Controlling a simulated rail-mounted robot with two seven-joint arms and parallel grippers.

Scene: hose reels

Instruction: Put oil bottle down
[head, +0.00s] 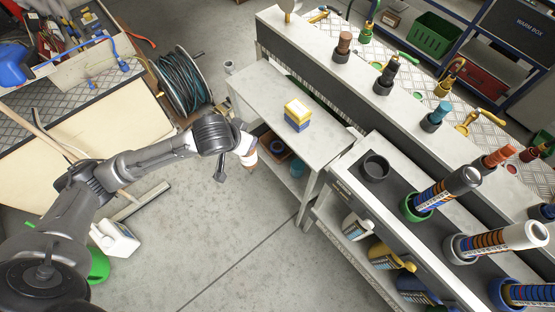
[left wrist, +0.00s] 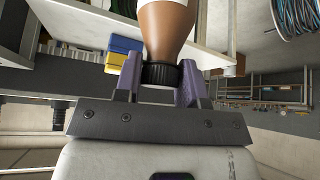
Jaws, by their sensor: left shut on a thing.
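My left gripper (head: 242,143) is above the floor, just left of the light workbench (head: 270,92). In the left wrist view its purple fingers (left wrist: 160,82) are shut on the black cap of a brown oil bottle (left wrist: 168,32) with a white band. In the head view the bottle (head: 249,159) shows only in part beside the gripper, apart from the bench top. My right gripper is not in view.
A yellow-and-blue box stack (head: 297,115) sits on the bench top, with bare surface around it. The lower shelf holds an orange-brown bin (head: 275,146) and a blue container (head: 297,168). A hose reel (head: 182,83) stands at the back left.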

